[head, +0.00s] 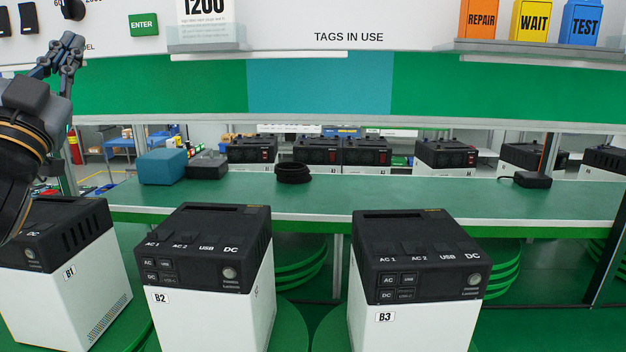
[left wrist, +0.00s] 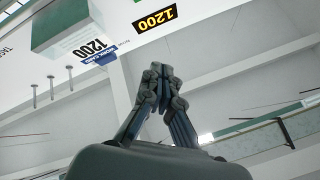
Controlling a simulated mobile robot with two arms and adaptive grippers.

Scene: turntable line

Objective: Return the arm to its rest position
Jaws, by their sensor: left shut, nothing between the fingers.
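My left gripper (head: 66,48) is raised at the upper left of the head view, in front of the white panel and the green band. Its fingers are together with nothing between them. In the left wrist view the gripper (left wrist: 160,72) points upward, its fingertips meeting, against a grey ceiling. My left arm comes in from the left edge, partly in front of the power unit B1 (head: 72,275). My right gripper is in neither view.
Power units B2 (head: 213,300) and B3 (head: 415,320) stand in front on green round platforms. REPAIR (head: 478,18), WAIT (head: 530,20) and TEST (head: 581,24) tag holders sit on a shelf.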

